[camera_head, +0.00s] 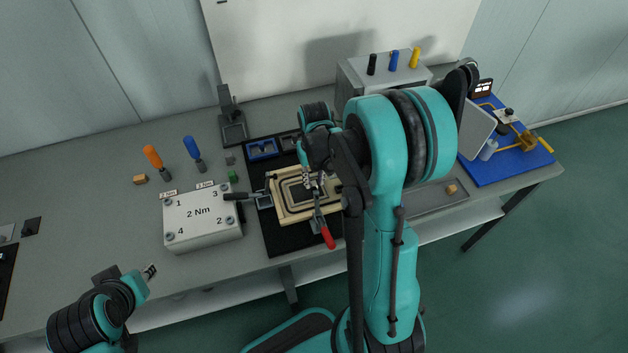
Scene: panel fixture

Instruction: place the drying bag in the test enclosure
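A cream, tray-like frame with a dark inner rim (282,207) sits on a black mat in the middle of the table; it may be the test enclosure. My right gripper (314,182) points down over its right part, partly hidden by my arm; whether its fingers hold anything is too small to tell. I cannot make out a drying bag for certain. My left gripper (149,271) is at the lower left, off the table's front edge, far from the frame, and its fingers are too small to read.
A grey box marked "2 Nm" (203,222) stands left of the frame. A red-handled clamp (327,236) is at its front. Orange (153,157) and blue (192,148) screwdrivers stand behind the box. A blue mat with a fixture (506,167) is at right. The left tabletop is mostly clear.

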